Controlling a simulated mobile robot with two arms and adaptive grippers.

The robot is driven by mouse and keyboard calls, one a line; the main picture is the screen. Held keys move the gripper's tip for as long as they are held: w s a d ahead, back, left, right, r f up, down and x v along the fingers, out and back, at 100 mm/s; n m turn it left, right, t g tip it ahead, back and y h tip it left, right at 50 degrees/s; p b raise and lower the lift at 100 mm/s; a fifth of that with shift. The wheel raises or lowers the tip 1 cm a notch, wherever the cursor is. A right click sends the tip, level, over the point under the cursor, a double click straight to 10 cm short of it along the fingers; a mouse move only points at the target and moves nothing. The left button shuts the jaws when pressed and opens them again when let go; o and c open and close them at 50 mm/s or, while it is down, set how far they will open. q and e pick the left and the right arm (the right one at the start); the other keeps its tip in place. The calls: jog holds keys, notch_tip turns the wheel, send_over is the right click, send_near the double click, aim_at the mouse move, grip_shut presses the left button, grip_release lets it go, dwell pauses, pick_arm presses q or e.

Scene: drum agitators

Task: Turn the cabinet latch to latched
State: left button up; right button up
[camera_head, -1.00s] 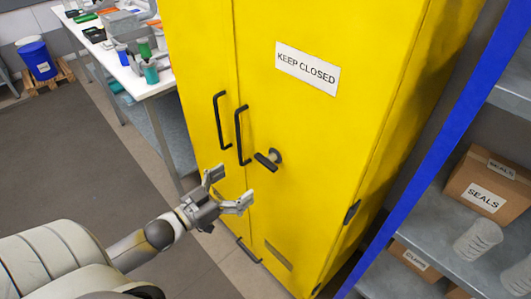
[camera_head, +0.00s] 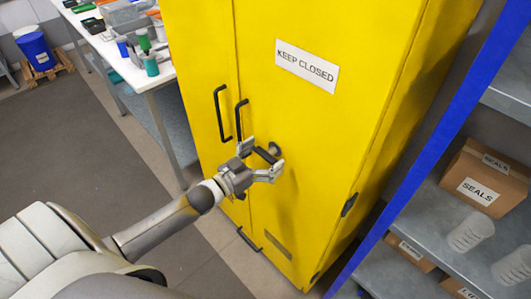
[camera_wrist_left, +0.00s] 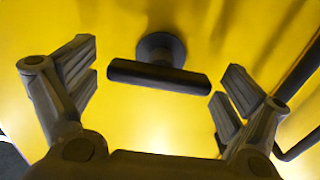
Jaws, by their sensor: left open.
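The yellow cabinet (camera_head: 325,130) stands in the middle of the head view with its doors shut. Its latch (camera_head: 265,155) is a dark lever on a round hub, set right of the two black door handles. My left gripper (camera_head: 262,160) is open at the latch, its fingers on either side of the lever and apart from it. In the left wrist view the lever (camera_wrist_left: 160,77) lies nearly level between the open fingers (camera_wrist_left: 155,85), with the hub (camera_wrist_left: 160,47) behind it. My right gripper is not in view.
A black door handle (camera_head: 238,120) is close to the gripper's left finger. A blue-posted shelf (camera_head: 420,145) with cardboard boxes (camera_head: 484,180) stands at the right. A cluttered white workbench (camera_head: 150,78) is at the back left. The floor at left is clear.

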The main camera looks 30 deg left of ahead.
pick_arm(q)
jog(key=shift+c, duration=0.4)
jog(key=c, duration=0.9)
jog(key=shift+c, duration=0.2)
jog(key=shift+m, duration=0.3)
jog(key=m, duration=0.3)
jog(key=shift+d+m, duration=0.1)
jog(key=shift+m, duration=0.2)
jog(key=m, duration=0.4)
jog(key=shift+m, duration=0.3)
jog(key=m+b, duration=0.1)
jog(key=m, duration=0.3)
jog(key=shift+d+f+m+b, duration=0.1)
jog(key=shift+f+m+b, duration=0.05)
jog(key=shift+m+b, duration=0.9)
jog(key=shift+m, duration=1.55)
